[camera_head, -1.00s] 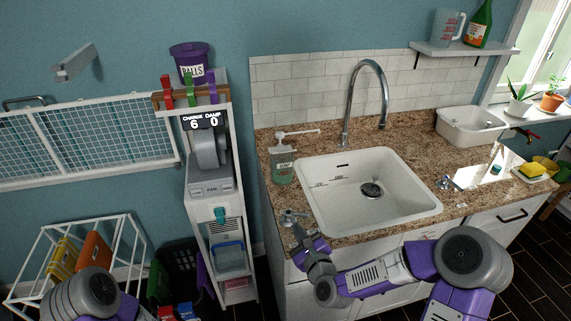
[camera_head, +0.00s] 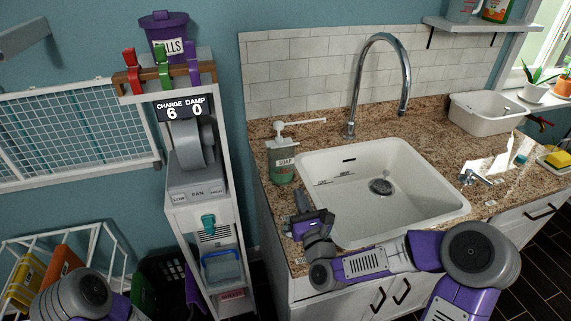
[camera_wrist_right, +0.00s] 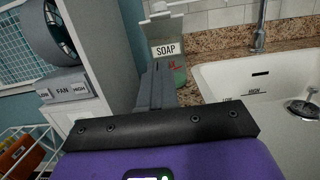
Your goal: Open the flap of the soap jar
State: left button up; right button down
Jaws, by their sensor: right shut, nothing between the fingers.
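My left gripper is out of view.
The white sink (camera_head: 440,214) lies right of the jar, with a tall faucet (camera_head: 352,110) behind it. A fan shelf unit (camera_head: 180,215) stands to the left, with a purple bin (camera_head: 166,22) on top. The counter (camera_head: 262,130) is clear around the jar.

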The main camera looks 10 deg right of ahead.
jog(key=shift+f, duration=0.25)
jog(key=b, duration=0.1)
send_near(283, 146)
jog(key=w+f, duration=0.3)
jog(key=w, duration=0.1)
jog(key=w+r, duration=0.2)
jog(key=shift+w+d+r, duration=0.1)
jog(key=shift+w+r, duration=0.2)
jog(key=shift+r, duration=0.1)
jog(key=shift+r+g+p, duration=0.3)
jog(key=shift+r+p, duration=0.1)
jog(key=shift+p, duration=0.5)
